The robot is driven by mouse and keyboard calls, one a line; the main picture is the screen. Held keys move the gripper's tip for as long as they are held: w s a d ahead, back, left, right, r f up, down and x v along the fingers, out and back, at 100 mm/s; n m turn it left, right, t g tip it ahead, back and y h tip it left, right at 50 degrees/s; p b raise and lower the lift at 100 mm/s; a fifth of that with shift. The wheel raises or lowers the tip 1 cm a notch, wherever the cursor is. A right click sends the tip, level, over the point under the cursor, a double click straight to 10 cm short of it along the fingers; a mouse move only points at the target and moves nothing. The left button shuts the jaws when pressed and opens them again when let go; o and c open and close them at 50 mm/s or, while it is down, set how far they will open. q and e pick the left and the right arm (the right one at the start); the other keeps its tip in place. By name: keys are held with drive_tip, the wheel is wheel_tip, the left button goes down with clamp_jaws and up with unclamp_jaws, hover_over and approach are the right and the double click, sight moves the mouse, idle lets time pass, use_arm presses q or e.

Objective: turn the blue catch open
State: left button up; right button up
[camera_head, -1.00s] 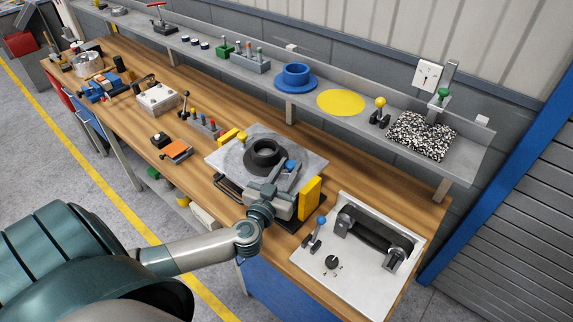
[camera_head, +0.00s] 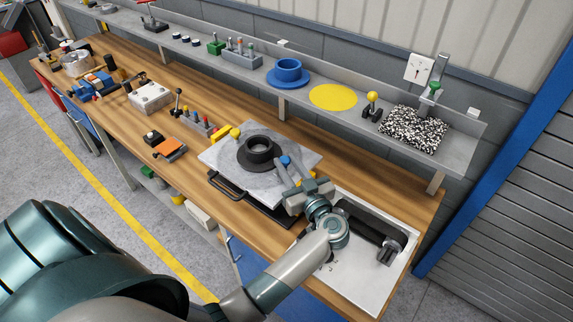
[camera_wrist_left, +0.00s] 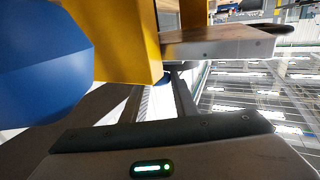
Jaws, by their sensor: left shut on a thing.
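The blue catch (camera_head: 285,160) shows as a small blue piece at the right part of the grey pallet plate (camera_head: 221,160), beside the black ring (camera_head: 259,148). My left gripper (camera_head: 286,167) reaches it from the lower right, its fingers closed on either side of it. The fingers and my wrist hide most of the catch. In the left wrist view the two fingers (camera_wrist_left: 158,90) run up beneath a yellow block (camera_wrist_left: 125,40), with a little blue between their tips. My right gripper is in neither view.
A large blue shape (camera_wrist_left: 40,65) is close to the wrist camera at left. A dark handle (camera_head: 222,187) sticks out of the pallet's near side.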

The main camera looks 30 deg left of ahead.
use_arm(q)
drive_tip(key=shift+w+r+n+g+y, duration=0.1)
drive_tip(key=shift+n+g+y, duration=0.25)
drive_tip(key=shift+g, duration=0.25)
drive_tip(key=o, duration=1)
drive_tip(key=shift+d, duration=0.15)
